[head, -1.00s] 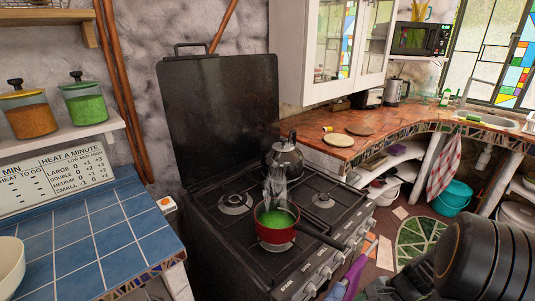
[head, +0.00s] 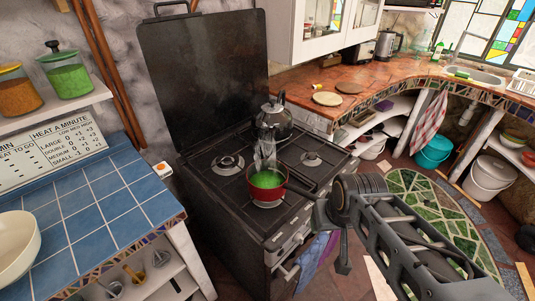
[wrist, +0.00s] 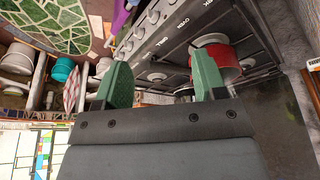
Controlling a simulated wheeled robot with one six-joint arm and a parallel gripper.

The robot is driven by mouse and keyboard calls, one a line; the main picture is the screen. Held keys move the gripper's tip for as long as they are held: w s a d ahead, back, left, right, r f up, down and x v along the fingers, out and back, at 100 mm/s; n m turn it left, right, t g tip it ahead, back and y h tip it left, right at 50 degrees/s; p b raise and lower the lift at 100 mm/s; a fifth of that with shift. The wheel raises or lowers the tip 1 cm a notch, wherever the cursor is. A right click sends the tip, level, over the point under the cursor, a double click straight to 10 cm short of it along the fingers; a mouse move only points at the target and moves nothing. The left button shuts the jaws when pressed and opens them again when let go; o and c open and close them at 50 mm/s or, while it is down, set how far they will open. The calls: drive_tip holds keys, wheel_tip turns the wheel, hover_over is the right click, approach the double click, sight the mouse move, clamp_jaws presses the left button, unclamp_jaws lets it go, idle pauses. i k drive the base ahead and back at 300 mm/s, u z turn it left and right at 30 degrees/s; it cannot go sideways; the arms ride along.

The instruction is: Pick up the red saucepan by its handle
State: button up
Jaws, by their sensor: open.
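The red saucepan (head: 281,192) sits upright on a burner of the black stove, with green contents and white steam above it. Its dark handle points right toward the stove's front edge, near my arm. My gripper shows in the wrist view as two green fingers set apart, with empty space between them (wrist: 161,76). There the saucepan (wrist: 232,58) appears upper right, beyond the right finger, not between the fingers. In the head view my arm reaches in from the lower right, its end beside the stove's front; the fingers are hard to make out there.
A dark kettle (head: 276,124) stands on the stove behind the saucepan. The stove's raised lid (head: 200,80) stands behind. Open floor with a green mosaic (head: 425,205) lies to the right.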

sight(266, 179)
drive_tip(key=u, duration=3.2)
drive_tip(key=k, duration=0.65)
drive_tip(key=z, duration=0.55)
